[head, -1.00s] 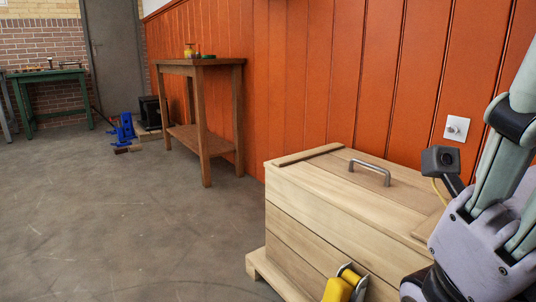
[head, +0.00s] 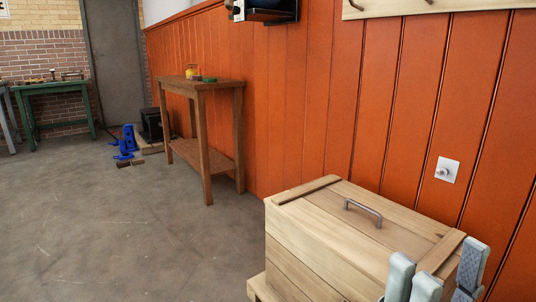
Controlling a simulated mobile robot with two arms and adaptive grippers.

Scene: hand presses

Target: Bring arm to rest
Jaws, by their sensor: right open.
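My right gripper (head: 440,270) shows at the bottom right edge, in front of the right end of a pale wooden chest (head: 333,233). Its pale grey fingers point upward and stand apart, with nothing seen between them. The rest of the right arm is below the picture. The chest is closed, with a metal handle (head: 363,211) on its lid. I cannot tell whether the fingers touch the chest. My left gripper is not in view.
An orange panelled wall with a white wall plate (head: 447,169) stands behind the chest. A narrow wooden table (head: 203,138) stands against it. A green table (head: 56,101) and a blue tool (head: 127,142) are farther back. The grey floor at left is clear.

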